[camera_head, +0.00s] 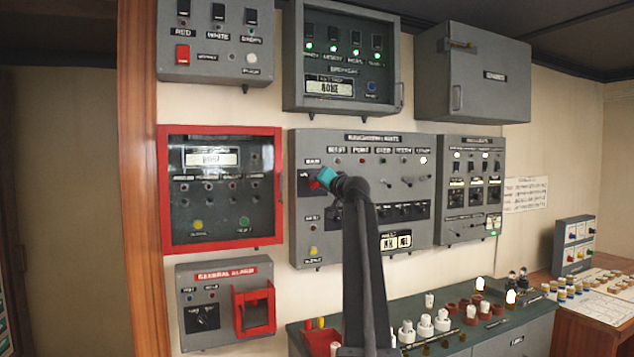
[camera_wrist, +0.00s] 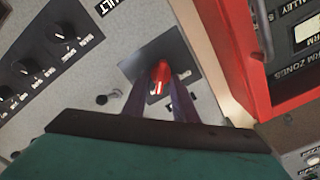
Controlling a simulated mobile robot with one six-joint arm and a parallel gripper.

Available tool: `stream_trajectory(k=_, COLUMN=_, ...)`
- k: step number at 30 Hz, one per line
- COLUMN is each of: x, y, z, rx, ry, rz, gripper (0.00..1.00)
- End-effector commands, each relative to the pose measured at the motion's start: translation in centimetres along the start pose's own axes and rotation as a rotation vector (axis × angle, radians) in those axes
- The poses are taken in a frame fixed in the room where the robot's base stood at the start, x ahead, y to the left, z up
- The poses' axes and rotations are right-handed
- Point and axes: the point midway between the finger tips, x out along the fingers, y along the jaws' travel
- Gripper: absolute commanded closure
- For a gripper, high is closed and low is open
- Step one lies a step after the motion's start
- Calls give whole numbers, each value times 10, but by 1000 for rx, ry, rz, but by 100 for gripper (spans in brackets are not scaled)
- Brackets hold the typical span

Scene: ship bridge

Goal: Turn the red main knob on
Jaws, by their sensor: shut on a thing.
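The red main knob (camera_wrist: 160,74) sits on a dark square plate on a grey panel. In the wrist view my gripper (camera_wrist: 160,88) has its two dark fingers closed on either side of the knob. A white mark shows on the knob's near end. In the head view the knob (camera_head: 314,185) is a small red patch at the left edge of the navigation lights panel (camera_head: 345,245). My arm reaches up to it from below, and my gripper (camera_head: 318,180) partly hides it. The exact angle of the knob against its plate markings is hard to read.
A red-framed alarm cabinet (camera_head: 164,200) stands close to the left of the knob. Black knobs (camera_wrist: 26,66) and a small toggle switch (camera_wrist: 108,98) sit nearby on the panel. A green counter (camera_head: 455,345) with fuses and bulbs lies below.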

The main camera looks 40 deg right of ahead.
Motion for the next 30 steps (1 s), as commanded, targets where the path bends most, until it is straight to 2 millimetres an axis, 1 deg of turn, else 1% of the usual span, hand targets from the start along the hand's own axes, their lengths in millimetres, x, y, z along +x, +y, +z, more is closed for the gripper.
stream_trajectory(k=1, x=2, y=-4, z=2, rx=27, ry=-5, rz=-5, gripper=97)
stream_trajectory(k=6, x=2, y=-3, z=2, rx=85, ry=-5, rz=-5, gripper=97)
stream_trajectory(k=21, x=2, y=-3, z=3, rx=107, ry=-6, rz=-6, gripper=97)
stream_trajectory(k=22, x=2, y=-3, z=3, rx=107, ry=-6, rz=-6, gripper=69)
stream_trajectory(k=24, x=2, y=-3, z=3, rx=106, ry=-5, rz=-5, gripper=58)
stream_trajectory(k=30, x=1, y=-1, z=1, rx=104, ry=-3, rz=-3, gripper=57)
